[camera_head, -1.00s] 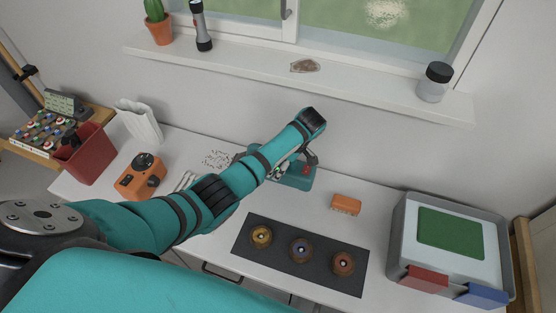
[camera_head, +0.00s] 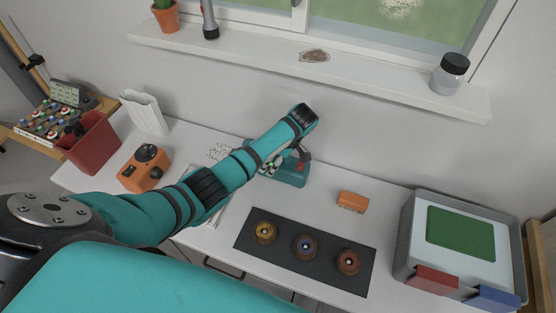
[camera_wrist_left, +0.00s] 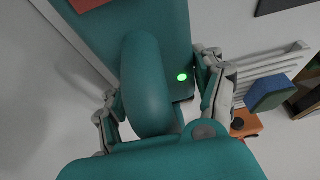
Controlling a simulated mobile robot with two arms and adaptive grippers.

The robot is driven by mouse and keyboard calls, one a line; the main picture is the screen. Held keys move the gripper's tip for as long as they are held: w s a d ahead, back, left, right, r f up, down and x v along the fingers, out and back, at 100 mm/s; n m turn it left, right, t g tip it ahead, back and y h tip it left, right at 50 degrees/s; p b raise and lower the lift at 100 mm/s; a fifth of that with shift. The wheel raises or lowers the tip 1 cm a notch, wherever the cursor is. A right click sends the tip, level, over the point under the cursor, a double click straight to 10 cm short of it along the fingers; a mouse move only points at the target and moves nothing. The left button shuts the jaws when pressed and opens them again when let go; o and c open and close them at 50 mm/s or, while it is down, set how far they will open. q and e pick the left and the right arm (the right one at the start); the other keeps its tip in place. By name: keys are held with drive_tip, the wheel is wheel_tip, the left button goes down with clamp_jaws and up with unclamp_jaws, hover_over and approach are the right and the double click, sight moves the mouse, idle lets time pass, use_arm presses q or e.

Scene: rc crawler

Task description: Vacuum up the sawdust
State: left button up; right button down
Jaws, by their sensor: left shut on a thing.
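A teal handheld vacuum (camera_head: 290,172) is on the white worktop below the window sill, partly hidden behind my left arm. My left gripper (camera_head: 270,166) is shut on its handle; the wrist view shows the gripper's fingers (camera_wrist_left: 164,102) on both sides of the rounded teal handle (camera_wrist_left: 145,75). A green light glows on the vacuum's body. Pale sawdust specks (camera_head: 217,152) lie on the worktop just left of the vacuum. My arm hides the vacuum's left end, so I cannot tell whether it touches the sawdust. My right gripper is not in view.
An orange tool (camera_head: 145,168), a white container (camera_head: 145,113) and a red bin (camera_head: 86,143) stand at left. An orange brush (camera_head: 352,201), a dark mat (camera_head: 265,253) with three round pieces and a grey tray (camera_head: 405,244) are at right. The sill edge runs above the vacuum.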

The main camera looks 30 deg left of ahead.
sight(284, 162)
use_arm(q)
drive_tip(key=shift+s+a+b, duration=0.2)
drive_tip(key=shift+a+b, duration=0.1)
drive_tip(key=shift+a, duration=1.95)
drive_tip(key=shift+s+a+b, duration=0.15)
drive_tip(key=shift+a+b, duration=0.2)
drive_tip(key=shift+a, duration=1.05)
drive_tip(key=shift+s+a+b, duration=0.15)
drive_tip(key=shift+a+b, duration=0.2)
drive_tip(key=shift+a, duration=1)
drive_tip(key=shift+w+d+r+p, duration=0.1)
drive_tip(key=shift+d+p, duration=0.2)
drive_tip(key=shift+d, duration=0.4)
drive_tip(key=shift+w+d+p, duration=0.2)
drive_tip(key=shift+d+p, duration=0.25)
drive_tip(key=shift+d, duration=1.5)
drive_tip(key=shift+w+d, duration=0.2)
drive_tip(key=shift+d, duration=1.4)
drive_tip(key=shift+w+d+p, duration=0.15)
drive_tip(key=shift+d, duration=1.2)
drive_tip(key=shift+w+d+p, duration=0.15)
drive_tip(key=shift+d, duration=1.2)
wheel_tip(284, 162, up, 2)
drive_tip(key=p, duration=0.2)
drive_tip(key=shift+a+r+p, duration=0.1)
drive_tip(key=shift+r+p, duration=0.1)
drive_tip(key=shift+p, duration=0.1)
drive_tip(key=shift+r+p, duration=0.45)
drive_tip(key=shift+r, duration=1.3)
